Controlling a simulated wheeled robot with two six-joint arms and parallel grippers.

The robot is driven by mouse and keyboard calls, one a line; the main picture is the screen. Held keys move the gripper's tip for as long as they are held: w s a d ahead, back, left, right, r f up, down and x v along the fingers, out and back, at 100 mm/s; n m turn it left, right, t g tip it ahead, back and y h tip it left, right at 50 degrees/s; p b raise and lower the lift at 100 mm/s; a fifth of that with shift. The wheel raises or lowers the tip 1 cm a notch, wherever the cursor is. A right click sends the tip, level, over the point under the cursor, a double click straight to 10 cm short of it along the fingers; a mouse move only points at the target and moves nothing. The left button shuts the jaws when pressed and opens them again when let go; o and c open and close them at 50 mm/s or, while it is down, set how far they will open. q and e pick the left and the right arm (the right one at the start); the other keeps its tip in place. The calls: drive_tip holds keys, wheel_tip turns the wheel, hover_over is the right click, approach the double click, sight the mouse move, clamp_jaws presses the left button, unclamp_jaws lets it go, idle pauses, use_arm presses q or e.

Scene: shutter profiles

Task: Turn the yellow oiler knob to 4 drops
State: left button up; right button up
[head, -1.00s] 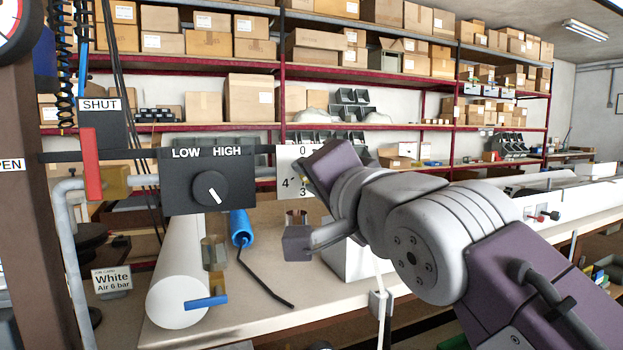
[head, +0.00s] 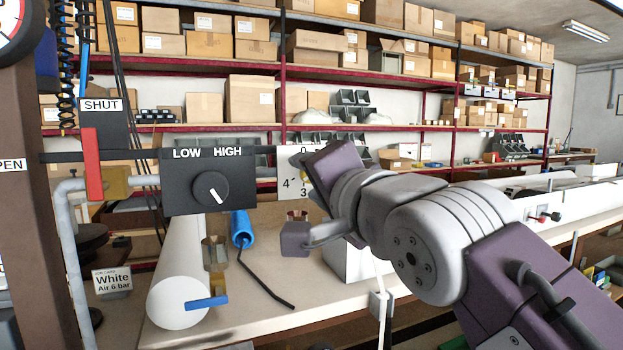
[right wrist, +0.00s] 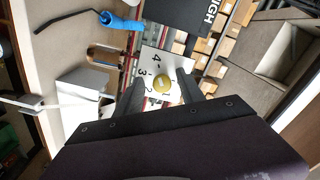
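The yellow oiler knob (right wrist: 162,84) sits on a white dial plate (right wrist: 152,66) with the numbers 4, 3, 2 and 1 readable in the right wrist view. Its pointer direction is too small to tell. My right gripper (right wrist: 159,79) is open, with one finger on each side of the knob and a visible gap to it. In the head view the dial plate (head: 287,170) shows the 4 and 3, and only a yellow sliver of the knob (head: 304,173) shows beside my right gripper, which hides the rest. My left gripper is not in view.
A black LOW/HIGH switch box (head: 182,187) stands left of the dial. A red SHUT/OPEN lever (head: 92,163) is farther left. A blue tool (head: 240,229) and a white cylinder (head: 179,300) are below, near the bench (head: 262,308). Shelves of boxes fill the back.

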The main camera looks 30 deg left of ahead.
drive_tip(key=b+v, duration=0.1)
drive_tip(key=v, duration=0.8)
drive_tip(key=shift+b, duration=0.4)
